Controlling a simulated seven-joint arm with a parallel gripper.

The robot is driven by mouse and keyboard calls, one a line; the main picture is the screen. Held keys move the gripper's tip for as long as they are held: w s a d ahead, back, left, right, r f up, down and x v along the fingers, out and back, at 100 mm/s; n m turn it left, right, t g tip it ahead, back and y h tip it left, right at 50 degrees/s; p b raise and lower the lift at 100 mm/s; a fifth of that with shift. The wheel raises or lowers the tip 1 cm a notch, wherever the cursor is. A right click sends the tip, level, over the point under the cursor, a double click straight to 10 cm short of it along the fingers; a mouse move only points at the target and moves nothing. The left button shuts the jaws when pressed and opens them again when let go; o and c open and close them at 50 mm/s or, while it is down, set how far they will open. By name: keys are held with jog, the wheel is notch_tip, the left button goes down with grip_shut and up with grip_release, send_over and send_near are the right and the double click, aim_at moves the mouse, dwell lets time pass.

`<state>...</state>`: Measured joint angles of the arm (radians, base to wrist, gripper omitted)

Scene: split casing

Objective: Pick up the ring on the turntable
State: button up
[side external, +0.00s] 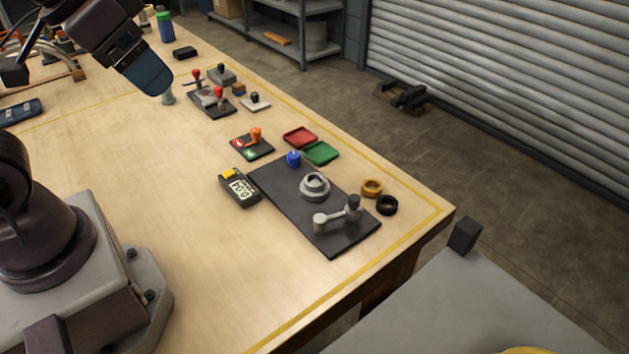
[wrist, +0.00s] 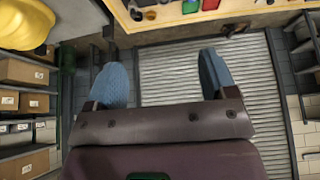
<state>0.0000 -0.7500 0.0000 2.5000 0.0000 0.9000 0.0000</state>
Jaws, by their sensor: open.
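A light grey ring (side external: 314,184) sits on a round turntable mounted on a dark base plate (side external: 275,186) near the right end of the table. Seen from here, ring and turntable are close in colour, and their boundary is hard to make out. My gripper (side external: 150,76) is raised at the upper left of the side view, far from the ring. In the wrist view my gripper (wrist: 162,76) has its blue fingers wide apart with nothing between them. The grey ring cannot be made out clearly in the wrist view.
Red (side external: 300,137) and green (side external: 321,152) trays and a meter (side external: 239,188) are near. The table's left middle is clear.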

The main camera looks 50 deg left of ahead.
jog(key=shift+f, duration=0.1)
jog(key=m+g, duration=0.6)
jog(key=m, duration=0.9)
send_over(315, 182)
notch_tip(315, 182, down, 20)
notch_tip(315, 182, down, 12)
jog(key=shift+r, duration=0.1)
